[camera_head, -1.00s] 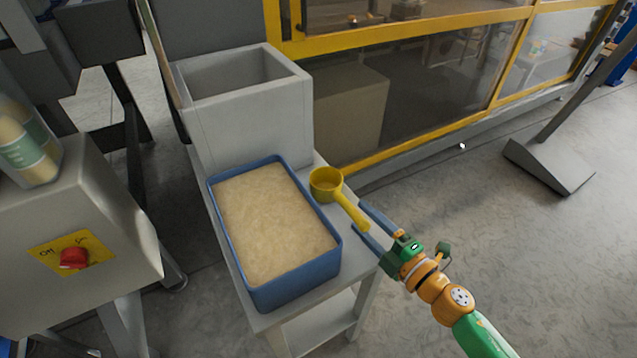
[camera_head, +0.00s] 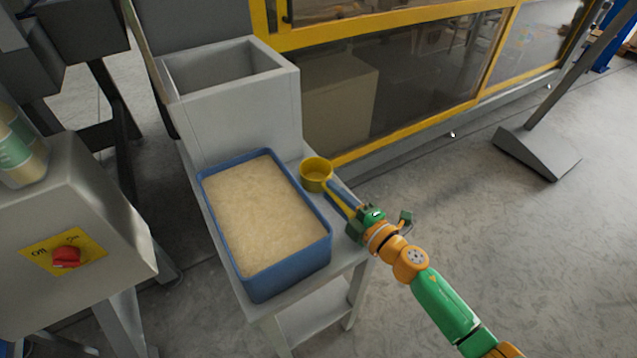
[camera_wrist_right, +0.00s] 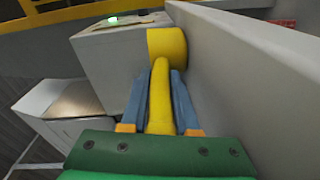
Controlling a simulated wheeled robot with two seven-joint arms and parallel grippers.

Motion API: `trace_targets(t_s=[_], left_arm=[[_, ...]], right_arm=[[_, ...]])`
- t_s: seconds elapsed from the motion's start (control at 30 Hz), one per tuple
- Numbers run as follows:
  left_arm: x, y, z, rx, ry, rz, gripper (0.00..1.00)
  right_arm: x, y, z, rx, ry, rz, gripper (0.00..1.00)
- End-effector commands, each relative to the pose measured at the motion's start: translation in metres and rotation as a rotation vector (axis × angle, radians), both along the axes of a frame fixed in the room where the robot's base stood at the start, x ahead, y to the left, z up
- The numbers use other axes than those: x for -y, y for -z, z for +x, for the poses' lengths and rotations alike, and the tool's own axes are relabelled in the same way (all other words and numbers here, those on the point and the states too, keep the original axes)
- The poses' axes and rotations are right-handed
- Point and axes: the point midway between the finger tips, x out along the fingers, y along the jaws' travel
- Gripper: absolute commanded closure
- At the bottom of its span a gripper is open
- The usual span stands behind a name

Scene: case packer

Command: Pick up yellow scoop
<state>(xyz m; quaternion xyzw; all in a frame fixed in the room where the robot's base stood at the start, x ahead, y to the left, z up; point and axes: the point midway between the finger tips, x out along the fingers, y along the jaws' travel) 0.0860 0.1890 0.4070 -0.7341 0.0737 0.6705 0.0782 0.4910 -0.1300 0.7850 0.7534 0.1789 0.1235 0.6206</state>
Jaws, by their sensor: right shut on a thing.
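The yellow scoop (camera_head: 316,174) is at the right edge of the small grey table, beside the blue tub. Its cup opens upward and its handle points toward my right gripper. My right gripper (camera_head: 341,200) has its blue fingers on either side of the handle and is shut on it. In the right wrist view the handle (camera_wrist_right: 160,97) runs between the two fingers (camera_wrist_right: 160,100), with the scoop's cup beyond them. I cannot tell whether the scoop touches the table. My left gripper is not in view.
The blue tub (camera_head: 288,277) of pale grains fills most of the table (camera_head: 348,262). A grey open box (camera_head: 245,118) stands behind it. A cabinet with a red knob (camera_head: 66,257) is at left. A yellow-framed machine stands behind; open floor lies right.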

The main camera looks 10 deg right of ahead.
Motion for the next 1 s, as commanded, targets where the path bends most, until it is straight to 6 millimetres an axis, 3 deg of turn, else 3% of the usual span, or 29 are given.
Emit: trace_targets(t_s=[0.2, 0.4, 0.6, 1.0], left_arm=[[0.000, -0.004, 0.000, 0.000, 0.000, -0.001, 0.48], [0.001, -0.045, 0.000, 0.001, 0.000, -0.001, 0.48], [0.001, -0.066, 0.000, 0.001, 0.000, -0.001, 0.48], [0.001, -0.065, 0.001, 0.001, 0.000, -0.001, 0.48]], right_arm=[[0.000, -0.006, 0.000, 0.002, -0.001, -0.001, 1.00], [0.000, -0.063, 0.000, 0.004, -0.003, -0.005, 1.00], [0.000, -0.098, 0.000, 0.002, -0.001, -0.001, 1.00], [0.000, -0.100, 0.000, 0.000, 0.000, 0.000, 1.00]])
